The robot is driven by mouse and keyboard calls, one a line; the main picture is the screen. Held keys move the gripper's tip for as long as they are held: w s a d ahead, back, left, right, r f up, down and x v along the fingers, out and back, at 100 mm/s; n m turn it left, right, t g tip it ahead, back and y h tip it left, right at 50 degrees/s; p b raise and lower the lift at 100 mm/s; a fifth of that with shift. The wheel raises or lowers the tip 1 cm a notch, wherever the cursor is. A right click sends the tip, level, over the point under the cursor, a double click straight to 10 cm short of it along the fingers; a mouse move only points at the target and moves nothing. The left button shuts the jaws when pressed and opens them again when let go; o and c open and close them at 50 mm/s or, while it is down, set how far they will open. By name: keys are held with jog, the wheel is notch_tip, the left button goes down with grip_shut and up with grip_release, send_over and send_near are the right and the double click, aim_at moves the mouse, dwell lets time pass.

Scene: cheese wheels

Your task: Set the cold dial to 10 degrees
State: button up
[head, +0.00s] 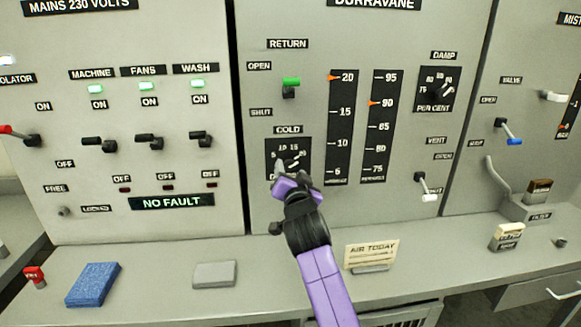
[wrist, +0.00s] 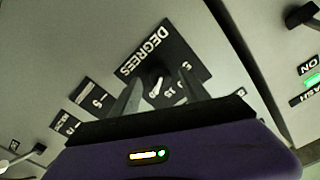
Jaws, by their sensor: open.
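The cold dial (head: 288,150) is a black square plate with white numbers and a dark knob, under the COLD label. In the wrist view the dial plate (wrist: 190,55) shows upside down, with DEGREES lettering. The knob (wrist: 156,82) has a white pointer mark, which seems to lean toward the higher numbers; its exact reading is unclear. My gripper (head: 287,172) is in front of the dial and covers its lower part. In the wrist view my gripper (wrist: 160,88) is open, with one finger on each side of the knob. Contact cannot be told.
A temperature scale (head: 341,125) right of the dial has its orange marker at 20. The green-tipped RETURN lever (head: 290,84) is above. A card (head: 370,255), a grey block (head: 214,274) and a blue sponge-like block (head: 93,285) sit on the bench.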

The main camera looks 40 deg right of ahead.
jog(key=shift+x, duration=1)
grip_shut()
